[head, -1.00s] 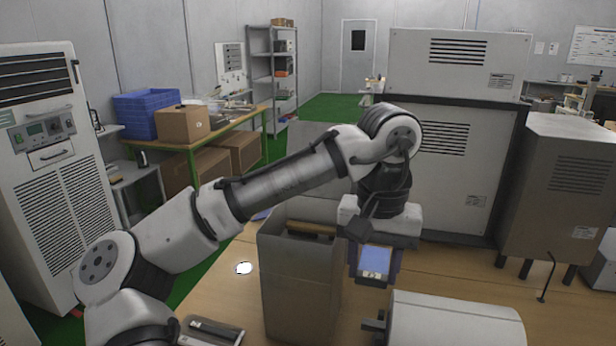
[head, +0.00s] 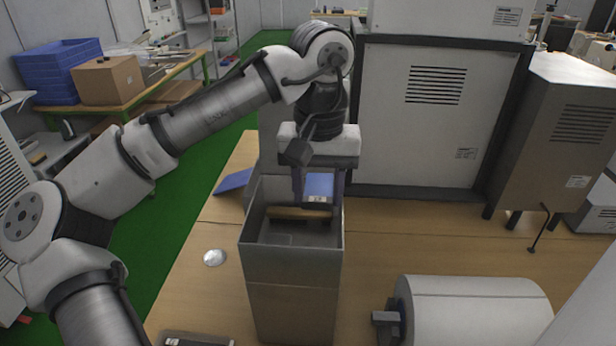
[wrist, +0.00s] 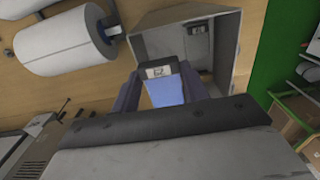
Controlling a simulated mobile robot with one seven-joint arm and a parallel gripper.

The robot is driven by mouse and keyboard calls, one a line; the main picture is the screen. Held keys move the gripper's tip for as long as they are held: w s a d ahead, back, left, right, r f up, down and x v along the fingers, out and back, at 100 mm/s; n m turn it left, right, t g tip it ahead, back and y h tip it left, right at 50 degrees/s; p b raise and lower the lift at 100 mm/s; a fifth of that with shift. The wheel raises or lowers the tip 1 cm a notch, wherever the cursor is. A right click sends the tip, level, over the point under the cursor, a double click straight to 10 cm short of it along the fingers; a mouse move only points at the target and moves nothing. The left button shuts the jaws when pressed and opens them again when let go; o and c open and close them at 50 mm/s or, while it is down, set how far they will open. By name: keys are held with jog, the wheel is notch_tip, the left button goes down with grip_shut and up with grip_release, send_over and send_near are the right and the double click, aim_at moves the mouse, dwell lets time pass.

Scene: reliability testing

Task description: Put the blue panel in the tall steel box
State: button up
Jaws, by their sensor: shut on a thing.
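The tall steel box (head: 290,305) stands upright on the wooden table, open at the top. My gripper (head: 318,192) is shut on the blue panel (head: 319,184), pointing down over the back right part of the box's opening. The panel's lower end has a dark edge and a white label. In the wrist view the panel (wrist: 166,89) sits between the two fingers, with its labelled end against the open mouth of the box (wrist: 226,50). I cannot tell whether that end is below the rim. A tan bar (head: 298,213) shows inside the opening.
A large white cylinder (head: 475,310) lies right of the box. A small white disc (head: 214,257) and another blue piece (head: 233,181) lie to its left. A big grey cabinet (head: 440,130) stands behind. Bare table (head: 400,235) shows between box and cylinder.

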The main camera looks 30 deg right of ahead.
jog(key=shift+s+f, duration=0.15)
jog(key=shift+f, duration=0.55)
notch_tip(320, 180, down, 11)
jog(key=b, duration=0.7)
jog(key=shift+f+b, duration=0.15)
jog(key=shift+b, duration=0.2)
jog(key=o, duration=1)
jog(key=shift+a, duration=0.15)
jog(key=shift+o, duration=0.2)
notch_tip(320, 180, up, 14)
jog(key=shift+f+b, duration=0.1)
jog(key=shift+b, duration=0.35)
